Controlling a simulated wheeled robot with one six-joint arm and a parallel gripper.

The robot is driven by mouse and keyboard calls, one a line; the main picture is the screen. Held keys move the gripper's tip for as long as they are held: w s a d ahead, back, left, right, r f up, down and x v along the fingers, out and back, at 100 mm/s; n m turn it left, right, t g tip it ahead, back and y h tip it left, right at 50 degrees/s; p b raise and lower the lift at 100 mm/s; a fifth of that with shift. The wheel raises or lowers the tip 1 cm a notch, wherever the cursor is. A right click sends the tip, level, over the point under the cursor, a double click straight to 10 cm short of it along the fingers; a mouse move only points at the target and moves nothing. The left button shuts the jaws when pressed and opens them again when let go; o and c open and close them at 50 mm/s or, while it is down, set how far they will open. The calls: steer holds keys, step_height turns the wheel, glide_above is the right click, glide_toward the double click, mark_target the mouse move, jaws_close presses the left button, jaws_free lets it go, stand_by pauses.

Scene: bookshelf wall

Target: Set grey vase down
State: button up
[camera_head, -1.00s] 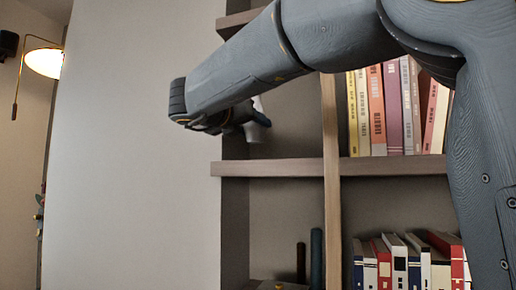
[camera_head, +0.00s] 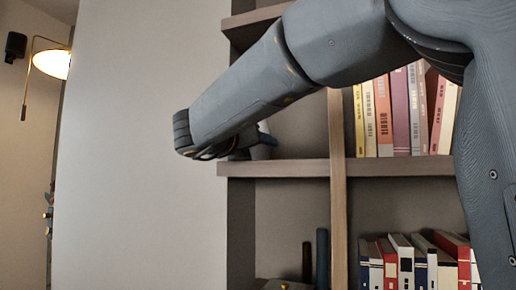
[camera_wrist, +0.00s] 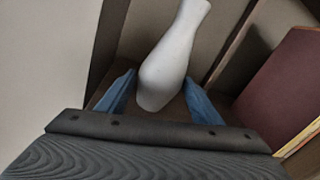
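The pale grey vase (camera_wrist: 170,62) stands between the two blue fingers of my gripper (camera_wrist: 160,78) in the wrist view. Its rounded body is at the fingertips, and its narrow neck runs up to the top edge, leaning right in the picture. The right fingertip meets the vase's side; the left one is very close to it or touching. In the head view my gripper (camera_head: 264,141) is just above the middle shelf board (camera_head: 285,168), and my arm hides most of it. A small part of the vase (camera_head: 261,152) shows there. Contact between its base and the board cannot be made out.
A wooden upright (camera_head: 338,210) divides the bookcase. Books (camera_head: 400,115) stand right of it on the same shelf, with more books (camera_head: 415,265) below. A dark red book (camera_wrist: 285,80) is close on the right in the wrist view. A pale wall (camera_head: 140,150) lies left.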

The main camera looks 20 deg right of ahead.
steer(key=shift+o, duration=0.9)
steer(key=shift+r, duration=0.1)
steer(key=shift+s+a+r, duration=0.1)
steer(key=shift+a+r, duration=0.05)
steer(key=b+v, duration=0.3)
steer(key=v, duration=0.8)
steer(key=shift+s+a, duration=0.25)
steer(key=shift+a, duration=0.05)
